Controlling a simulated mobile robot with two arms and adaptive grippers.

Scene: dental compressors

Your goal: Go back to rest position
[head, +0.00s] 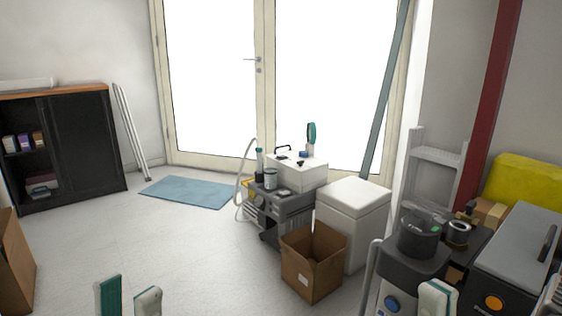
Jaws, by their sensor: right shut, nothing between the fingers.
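My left gripper (129,299) shows at the bottom left of the head view, over the floor. Its teal-faced finger and its pale finger stand apart with nothing between them, so it is open and empty. My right gripper (437,299) shows at the bottom right, in front of the dark machines. Only a pale fingertip with a teal edge can be seen. It is shut and holds nothing. The lower parts of both grippers are cut off by the frame's bottom edge.
An open cardboard box (300,278) stands before a white bin (358,205) and a grey equipment cart (287,207). A grey machine (515,262) stands at right. A black cabinet (85,150) is at left, above a cardboard box (14,262). The floor (190,250) between is clear.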

